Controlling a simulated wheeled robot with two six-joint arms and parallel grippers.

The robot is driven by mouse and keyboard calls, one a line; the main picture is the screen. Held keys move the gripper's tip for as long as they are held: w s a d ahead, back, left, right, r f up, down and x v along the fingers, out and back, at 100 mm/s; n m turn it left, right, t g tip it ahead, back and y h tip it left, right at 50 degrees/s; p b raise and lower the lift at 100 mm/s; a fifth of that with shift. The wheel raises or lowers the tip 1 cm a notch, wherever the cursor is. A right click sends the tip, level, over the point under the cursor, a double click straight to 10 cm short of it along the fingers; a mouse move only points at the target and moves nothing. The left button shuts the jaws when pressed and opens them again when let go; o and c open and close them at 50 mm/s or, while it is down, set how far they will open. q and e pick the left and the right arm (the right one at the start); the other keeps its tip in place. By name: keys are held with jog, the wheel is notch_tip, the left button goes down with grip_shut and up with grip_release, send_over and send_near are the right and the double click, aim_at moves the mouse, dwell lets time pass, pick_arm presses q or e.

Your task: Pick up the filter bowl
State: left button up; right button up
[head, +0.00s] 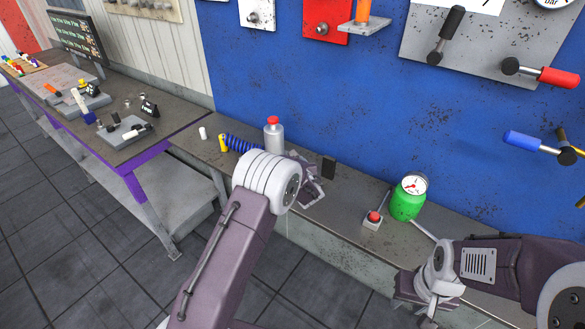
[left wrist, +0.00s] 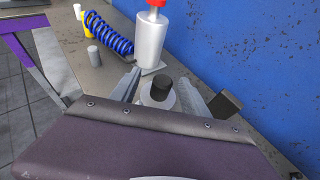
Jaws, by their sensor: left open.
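My left gripper (left wrist: 163,88) is open in the left wrist view. Its fingers stand on either side of a pale round piece with a black top (left wrist: 160,93), which looks like the filter bowl. I cannot tell whether the fingers touch it. In the head view my left gripper (head: 308,184) is partly behind its own wrist, low over the grey bench, and the piece is not clearly visible there. My right gripper (head: 428,304) is at the lower right, in front of the bench edge; its finger opening cannot be made out.
A red button box (head: 373,220) and green gauge (head: 407,201) stand farther right. The blue wall (head: 300,90) bounds the bench.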

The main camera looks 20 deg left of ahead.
pick_arm(q)
jog(key=shift+w+a+f, duration=0.2)
jog(key=shift+w+a, duration=0.1)
jog(key=shift+w+f+p, duration=0.2)
jog(key=shift+w+p, duration=0.35)
jog(key=shift+w+f+p, duration=0.2)
jog(key=shift+w+p, duration=0.3)
jog(key=shift+x, duration=1.15)
jog(key=shift+w+a+f, duration=0.15)
jog(key=shift+w+f, duration=0.05)
jog(key=shift+f, duration=0.2)
jog(key=shift+s+r, duration=0.1)
jog(key=shift+s, duration=0.05)
jog(key=c, duration=0.5)
grip_shut()
